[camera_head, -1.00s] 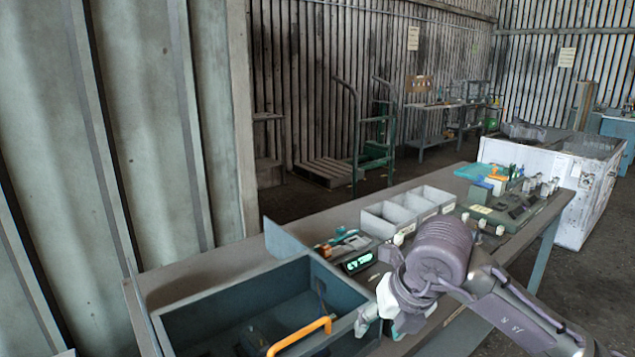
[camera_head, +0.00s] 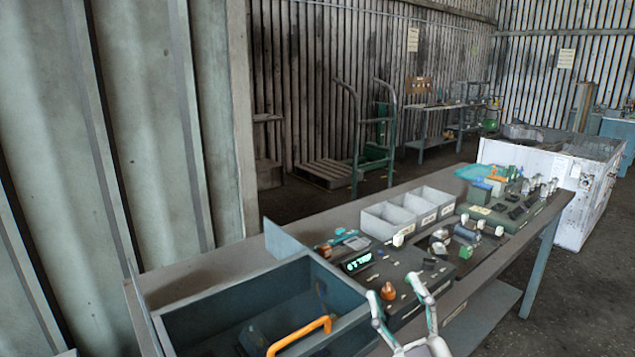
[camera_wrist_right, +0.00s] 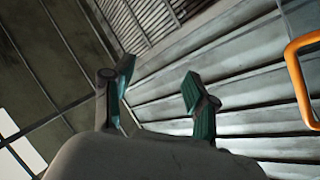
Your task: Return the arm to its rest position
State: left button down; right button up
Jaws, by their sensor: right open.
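My right gripper (camera_head: 398,290) is at the bottom of the head view, in front of the bench's near edge. Its two fingers point up and stand apart, with nothing between them. In the right wrist view the open fingers (camera_wrist_right: 158,92) frame only the corrugated wall and roof. Most of the right arm is out of the head view. My left gripper is not in view.
A teal bin (camera_head: 345,325) with an orange handle (camera_head: 300,337) stands close left of the gripper. The bench (camera_head: 185,272) also holds a display device (camera_head: 357,262), grey compartment boxes (camera_head: 388,213) and small parts. Floor (camera_head: 560,300) right of the bench is clear.

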jog(key=s+d+f+m+g+h, duration=0.2)
jog(key=d+f+g, duration=0.1)
jog(key=f, duration=0.5)
jog(key=s+d+f+m+g+h, duration=0.3)
jog(key=f+g, duration=0.1)
jog(key=f, duration=0.3)
jog(key=s+d+f+m+g+h, duration=0.2)
jog(key=d+f+g, duration=0.1)
jog(key=f, duration=0.5)
jog(key=s+f+g+y, duration=0.1)
jog(key=s+f+g, duration=0.35)
jog(key=s, duration=0.45)
jog(key=s+f+g, duration=0.4)
jog(key=s+f, duration=0.2)
jog(key=s, duration=0.3)
notch_tip(320, 180, down, 27)
jog(key=s+g, duration=0.1)
jog(key=g, duration=0.1)
jog(key=s+d+f, duration=0.2)
jog(key=s+f, duration=1.3)
jog(key=s, duration=0.1)
jog(key=shift+s+d+g, duration=0.2)
jog(key=shift+d+g, duration=0.1)
jog(key=shift+g, duration=0.05)
